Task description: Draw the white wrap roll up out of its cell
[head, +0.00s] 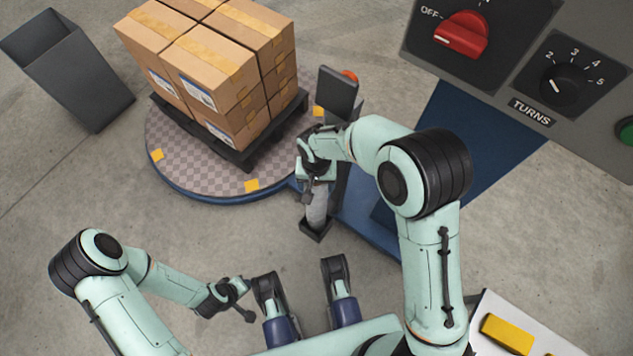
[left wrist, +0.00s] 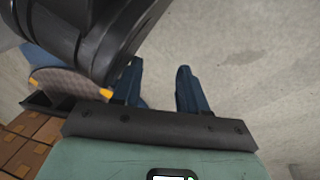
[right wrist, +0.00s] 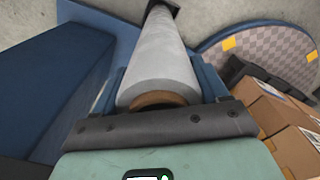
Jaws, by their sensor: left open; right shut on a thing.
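The white wrap roll (head: 317,208) stands nearly upright at the middle of the head view. Its lower end meets a small dark cell (head: 316,232) on the floor side; I cannot tell how deep it sits. My right gripper (head: 318,178) is shut on the upper part of the roll. In the right wrist view the roll (right wrist: 164,62) runs away from the jaws, its brown core end close to the camera and its far end at the dark cell (right wrist: 172,3). My left gripper (head: 243,302) is open and empty at the lower left, well away from the roll.
A round turntable (head: 180,185) carries stacked cartons (head: 215,75) on a dark pallet left of the roll. A dark post head (head: 338,92) stands behind my right gripper. A grey bin (head: 75,75), control panel (head: 590,120) and yellow block (head: 507,334) lie farther off.

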